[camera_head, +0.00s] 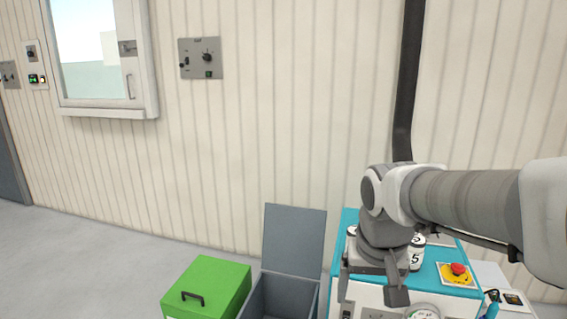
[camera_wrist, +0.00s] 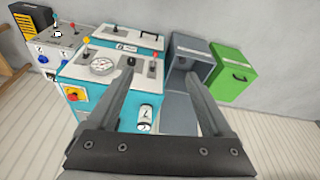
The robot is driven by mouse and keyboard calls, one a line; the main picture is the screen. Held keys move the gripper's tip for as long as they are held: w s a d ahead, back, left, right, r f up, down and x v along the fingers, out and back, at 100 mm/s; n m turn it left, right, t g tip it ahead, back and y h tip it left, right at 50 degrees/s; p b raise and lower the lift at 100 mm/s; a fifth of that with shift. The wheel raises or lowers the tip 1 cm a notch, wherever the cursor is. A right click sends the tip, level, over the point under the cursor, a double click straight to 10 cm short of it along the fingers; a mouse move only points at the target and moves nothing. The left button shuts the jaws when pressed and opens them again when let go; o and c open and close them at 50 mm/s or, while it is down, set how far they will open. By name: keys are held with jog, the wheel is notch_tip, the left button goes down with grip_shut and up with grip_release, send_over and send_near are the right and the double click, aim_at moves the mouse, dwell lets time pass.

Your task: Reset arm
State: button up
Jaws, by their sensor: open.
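My gripper (camera_head: 372,285) hangs from my raised arm at the right of the head view, pointing down in front of a blue-topped machine (camera_head: 436,272). In the wrist view my gripper (camera_wrist: 160,72) has its two fingers spread wide apart, open, with nothing between them. Beyond the fingers are the machine's front panel with a round gauge (camera_wrist: 102,65) and an open grey bin (camera_wrist: 178,112). A white cylinder with a black mark (camera_wrist: 146,118) stands on the machine. In the head view my wrist hides part of the machine top and part of another white cylinder there.
A green lidded box (camera_head: 207,287) stands left of the grey bin (camera_head: 285,297), whose lid is raised against the wall. A red emergency button (camera_head: 458,269) sits on the machine. A dark vertical pipe (camera_head: 408,80) runs up the wall. The floor at left is clear.

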jog(key=s+r+n+t+p, duration=0.1)
jog(key=s+r+n+t, duration=0.15)
jog(key=s, duration=0.85)
notch_tip(320, 180, up, 24)
jog(key=p, duration=2.3)
jog(key=shift+d+m+p, duration=0.15)
jog(key=shift+m+p, duration=0.2)
jog(key=shift+m, duration=0.1)
